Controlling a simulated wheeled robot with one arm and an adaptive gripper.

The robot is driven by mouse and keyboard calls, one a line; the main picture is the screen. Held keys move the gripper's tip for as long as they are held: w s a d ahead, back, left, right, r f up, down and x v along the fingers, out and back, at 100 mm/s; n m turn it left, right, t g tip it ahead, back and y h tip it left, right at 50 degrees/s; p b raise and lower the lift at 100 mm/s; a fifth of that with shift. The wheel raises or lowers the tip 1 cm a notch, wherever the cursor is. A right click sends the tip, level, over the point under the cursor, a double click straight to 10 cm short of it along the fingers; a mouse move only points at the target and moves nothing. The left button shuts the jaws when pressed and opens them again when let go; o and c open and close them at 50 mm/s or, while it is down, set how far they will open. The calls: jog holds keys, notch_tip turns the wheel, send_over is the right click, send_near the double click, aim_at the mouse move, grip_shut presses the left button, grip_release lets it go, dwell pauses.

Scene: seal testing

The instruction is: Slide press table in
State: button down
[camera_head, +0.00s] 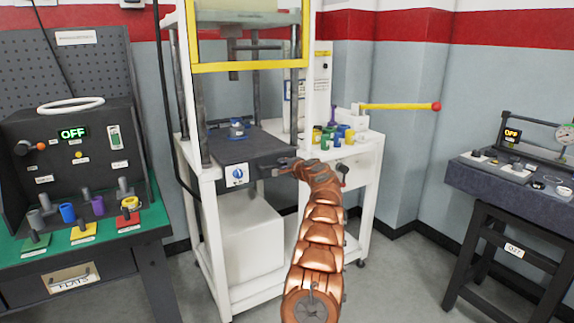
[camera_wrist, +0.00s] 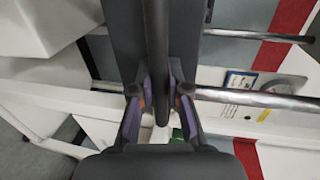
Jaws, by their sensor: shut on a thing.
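The press table (camera_head: 232,150) is a dark grey slab in the white press frame. Its front face carries a blue and white label. A small blue part (camera_head: 238,128) sits on top of it. My gripper (camera_head: 284,165) is at the right end of the table's front. In the wrist view my gripper (camera_wrist: 160,95) is shut around a dark bar, the press table handle (camera_wrist: 157,40), with one finger on each side. The table's dark body also shows behind the bar in the wrist view (camera_wrist: 125,45). In the head view my gripper mostly hides the handle.
A yellow guard frame (camera_head: 250,67) and a press ram (camera_head: 233,65) are above the table. A yellow lever with a red knob (camera_head: 400,106) sticks out right. Coloured cylinders (camera_head: 335,135) stand on the white side bench. Dark benches stand at left (camera_head: 100,240) and right (camera_head: 480,185).

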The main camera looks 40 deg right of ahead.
jog(key=shift+r, duration=0.1)
jog(key=c, duration=1.1)
grip_release()
jog(key=shift+w, duration=0.15)
jog(key=shift+c, duration=0.2)
